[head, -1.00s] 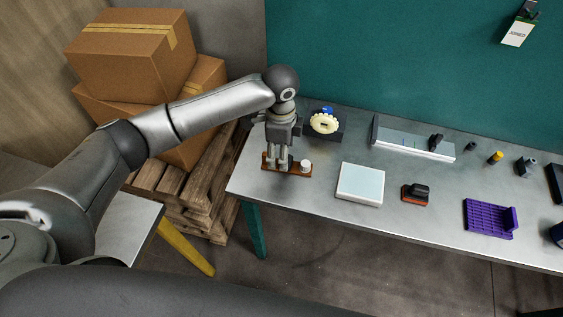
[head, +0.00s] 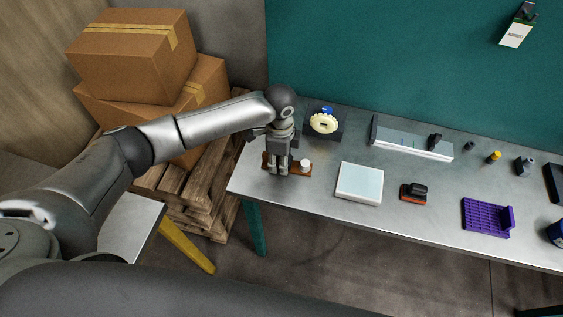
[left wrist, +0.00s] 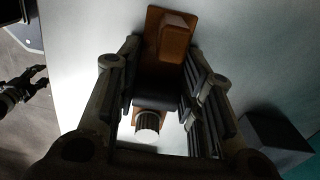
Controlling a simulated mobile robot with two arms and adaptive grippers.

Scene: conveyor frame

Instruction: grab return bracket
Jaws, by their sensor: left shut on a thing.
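The return bracket (head: 266,165) seems to be the brown piece at the left end of the table. It is a flat brown plate with a raised brown block and a white ridged knob (head: 305,163). In the left wrist view the brown block (left wrist: 176,36) is beyond my fingers, and the knob (left wrist: 148,121) is on the near side. My left gripper (head: 279,172) points straight down over the plate's middle and is shut on a dark part (left wrist: 160,92) between block and knob. The fingers hide part of it. My right gripper is not in the head view.
A white flat box (head: 360,183), a black-and-orange block (head: 414,193) and a purple rack (head: 487,217) stand to the right. A dark block with a cream ring (head: 323,123) is close behind. A dark jointed shape (left wrist: 22,86), perhaps my right gripper, shows in the left wrist view.

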